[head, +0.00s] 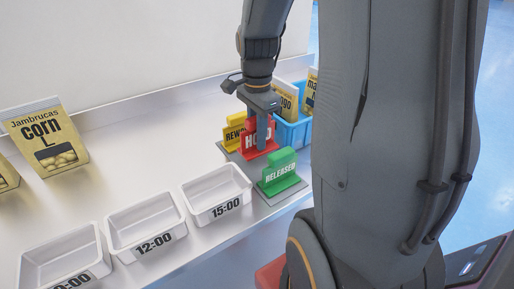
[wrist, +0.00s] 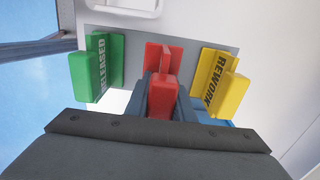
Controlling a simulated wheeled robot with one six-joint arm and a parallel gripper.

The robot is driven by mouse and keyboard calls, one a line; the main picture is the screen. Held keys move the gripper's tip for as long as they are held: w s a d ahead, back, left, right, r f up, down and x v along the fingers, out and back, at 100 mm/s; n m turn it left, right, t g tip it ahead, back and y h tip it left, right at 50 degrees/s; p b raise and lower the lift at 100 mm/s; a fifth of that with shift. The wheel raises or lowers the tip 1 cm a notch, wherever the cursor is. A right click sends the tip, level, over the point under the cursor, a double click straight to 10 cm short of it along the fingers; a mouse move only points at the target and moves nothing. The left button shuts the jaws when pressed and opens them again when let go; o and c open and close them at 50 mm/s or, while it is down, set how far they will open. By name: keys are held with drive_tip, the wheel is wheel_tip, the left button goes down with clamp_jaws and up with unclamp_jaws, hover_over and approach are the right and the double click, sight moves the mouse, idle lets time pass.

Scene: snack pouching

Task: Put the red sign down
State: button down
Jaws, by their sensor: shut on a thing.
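The red sign, lettered HOLD (head: 249,141), stands upright between the yellow and green signs at the grey plate in the head view. My gripper (head: 263,135) comes down from above and is shut on the red sign. In the wrist view the red sign (wrist: 162,98) sits between the two fingers of my gripper (wrist: 162,100). Its base is at the grey plate (wrist: 190,43), but I cannot tell whether it touches. The fingers hide part of its lettering.
The green RELEASED sign (head: 280,174) and yellow REWORK sign (head: 234,132) stand close on either side. A blue bin (head: 291,133) with pouches is behind. White trays, including the 15:00 tray (head: 217,194), line the counter's front. A corn pouch (head: 46,140) stands at the left.

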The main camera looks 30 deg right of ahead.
drive_tip(key=shift+f, duration=2.15)
drive_tip(key=shift+f, duration=0.15)
drive_tip(key=c, duration=1.5)
unclamp_jaws()
drive_tip(key=shift+c, duration=0.2)
wheel_tip(320, 180, up, 12)
drive_tip(key=shift+r+b, duration=0.15)
drive_tip(key=shift+b, duration=0.45)
drive_tip(key=shift+r, duration=0.1)
